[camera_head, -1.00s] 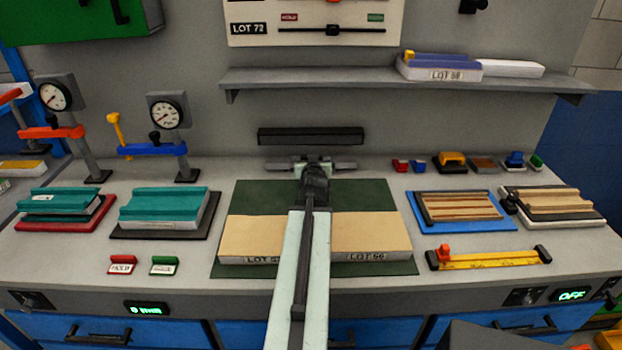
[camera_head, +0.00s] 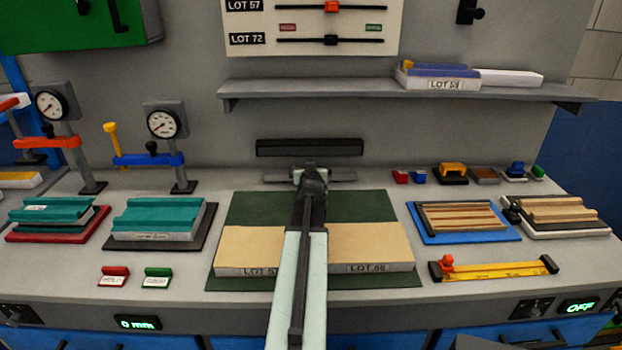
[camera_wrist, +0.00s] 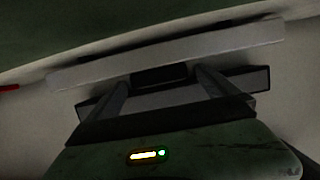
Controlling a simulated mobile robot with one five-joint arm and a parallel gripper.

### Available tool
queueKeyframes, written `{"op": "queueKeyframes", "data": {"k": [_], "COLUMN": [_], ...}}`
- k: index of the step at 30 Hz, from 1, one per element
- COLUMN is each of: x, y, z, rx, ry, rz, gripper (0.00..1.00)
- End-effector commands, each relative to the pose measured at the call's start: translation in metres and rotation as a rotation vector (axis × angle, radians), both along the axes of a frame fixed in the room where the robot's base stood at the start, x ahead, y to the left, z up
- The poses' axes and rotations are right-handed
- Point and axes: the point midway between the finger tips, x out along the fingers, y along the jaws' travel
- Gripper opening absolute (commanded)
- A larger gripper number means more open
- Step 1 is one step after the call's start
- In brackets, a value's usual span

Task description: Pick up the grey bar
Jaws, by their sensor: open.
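The grey bar (camera_wrist: 228,42) lies lengthwise across the wrist view, just beyond my fingertips. In the head view the grey bar (camera_head: 342,176) shows on both sides of my gripper (camera_head: 311,174), behind the green mat; its middle is hidden by my wrist. My gripper also shows in the wrist view (camera_wrist: 163,73), with its two dark fingers apart and pointing at the bar. Nothing is seen held between them. I cannot tell whether the fingertips touch the bar.
A dark bar (camera_head: 310,148) sits behind at the back wall. The green mat (camera_head: 255,207) with pale LOT panels (camera_head: 372,243) lies in front, under my arm. Small red and blue blocks (camera_head: 418,177) stand to the right. A shelf (camera_head: 330,93) hangs above.

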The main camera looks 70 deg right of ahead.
Motion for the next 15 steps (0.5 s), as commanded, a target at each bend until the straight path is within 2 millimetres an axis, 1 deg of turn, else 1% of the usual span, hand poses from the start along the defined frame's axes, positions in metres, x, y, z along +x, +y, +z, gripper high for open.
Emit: {"op": "queueKeyframes", "data": {"k": [2, 3, 5, 6, 8, 9, 11, 12, 13, 14, 15], "x": [-0.0006, -0.0007, -0.0008, -0.0009, -0.0010, -0.0011, -0.0012, -0.0013, -0.0013, -0.0015, -0.0015], "y": [0.0009, 0.0009, 0.0010, 0.0010, 0.0009, 0.0009, 0.0008, 0.0009, 0.0009, 0.0006, 0.0006], "z": [0.0007, 0.0008, 0.0008, 0.0008, 0.0008, 0.0008, 0.0008, 0.0007, 0.0007, 0.0017, 0.0017], "rx": [0.000, 0.000, 0.000, 0.000, 0.000, 0.000, 0.000, 0.000, 0.000, -0.003, -0.003], "ry": [0.000, 0.000, 0.000, 0.000, 0.000, 0.000, 0.000, -0.001, -0.001, -0.001, -0.001], "rz": [0.000, 0.000, 0.000, -0.001, -0.001, -0.001, -0.001, -0.001, -0.001, -0.002, -0.002], "gripper": [0.98, 0.95, 0.79, 0.68, 0.51, 0.40, 0.23, 0.12, 0.04, 0.00, 0.00]}}
